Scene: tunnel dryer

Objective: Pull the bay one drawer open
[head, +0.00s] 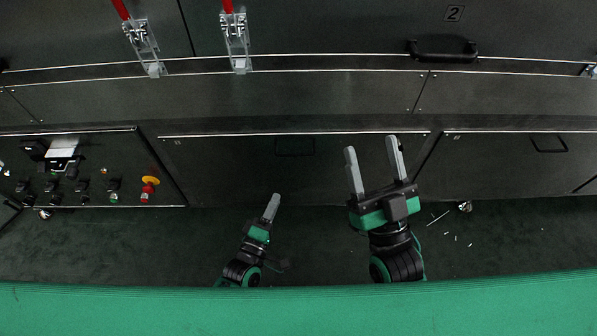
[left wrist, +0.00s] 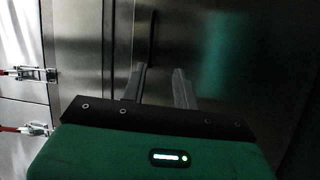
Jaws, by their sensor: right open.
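A wide steel drawer front (head: 230,165) with a dark handle (head: 295,146) sits in the middle of the head view, flush with its neighbours and closed. Its small label is too small to read. My left gripper (head: 272,205) is below and left of that handle, apart from it. In the left wrist view its two fingers (left wrist: 159,82) are spread with nothing between them, and a dark handle (left wrist: 152,40) shows just beyond them. My right gripper (head: 371,145) is open and empty, over the right part of the same front.
Another front with a handle (head: 549,143) is at the right. A control panel (head: 95,170) with a red and yellow button is at the left. Red-handled clamps (head: 237,45) and a door handle (head: 443,50) sit above. Small scraps lie on the dark floor (head: 520,240).

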